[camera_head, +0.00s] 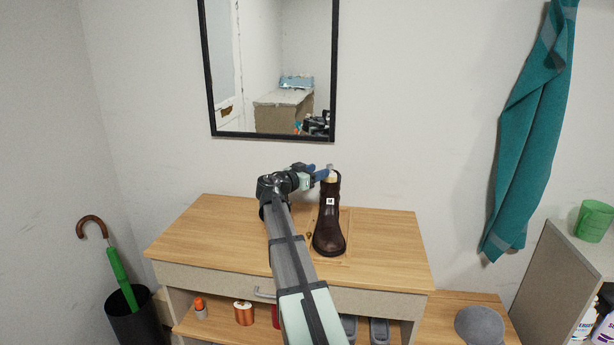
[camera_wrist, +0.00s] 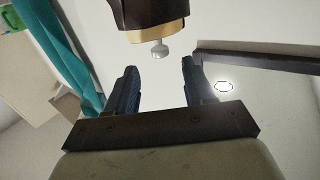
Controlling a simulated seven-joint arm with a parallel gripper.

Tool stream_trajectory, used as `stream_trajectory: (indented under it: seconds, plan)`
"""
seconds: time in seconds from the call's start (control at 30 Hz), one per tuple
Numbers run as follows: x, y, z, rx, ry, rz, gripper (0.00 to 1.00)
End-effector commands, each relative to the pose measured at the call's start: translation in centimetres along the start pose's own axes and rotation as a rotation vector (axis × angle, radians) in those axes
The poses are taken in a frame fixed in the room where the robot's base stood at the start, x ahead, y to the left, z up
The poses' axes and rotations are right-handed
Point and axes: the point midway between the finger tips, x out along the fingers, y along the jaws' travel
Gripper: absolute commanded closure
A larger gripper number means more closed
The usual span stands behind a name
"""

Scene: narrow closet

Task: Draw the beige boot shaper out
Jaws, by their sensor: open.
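A dark brown boot (camera_head: 329,222) stands upright on the wooden cabinet top. The beige boot shaper (camera_head: 331,177) shows at the boot's opening, mostly hidden inside the shaft. In the wrist view, the boot (camera_wrist: 135,12) is at the top, with the beige shaper (camera_wrist: 158,33) sticking out and a grey-white knob (camera_wrist: 159,50) on its end. My gripper (camera_head: 322,172) is beside the boot's top in the head view. In the wrist view, my gripper (camera_wrist: 160,75) is open, and the knob lies ahead of and between the blue fingertips, apart from both.
The boot stands on a thin wooden board (camera_head: 352,228) on the cabinet top (camera_head: 218,224). A black-framed mirror (camera_head: 270,134) hangs on the wall behind. A green umbrella (camera_head: 122,280) stands at left, and a teal cloth (camera_head: 530,125) hangs at right. The cabinet top's left side is clear.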

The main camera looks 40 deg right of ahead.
Motion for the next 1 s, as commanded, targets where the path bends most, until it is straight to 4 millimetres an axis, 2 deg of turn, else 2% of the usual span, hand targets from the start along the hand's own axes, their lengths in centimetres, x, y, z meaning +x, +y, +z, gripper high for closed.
stream_trajectory:
  seconds: [0.03,0.2,0.5,0.97,1.0]
  plan:
    - [1.0,-0.1,0.0,0.000,0.000,0.002,0.47]
    - [3.6,-0.1,0.0,0.001,-0.001,0.001,0.47]
    - [6.8,-0.1,0.0,0.001,-0.001,0.001,0.47]
    - [7.4,0.0,0.0,0.001,-0.001,-0.001,0.47]
    - [7.4,0.0,0.0,0.001,-0.001,-0.001,0.51]
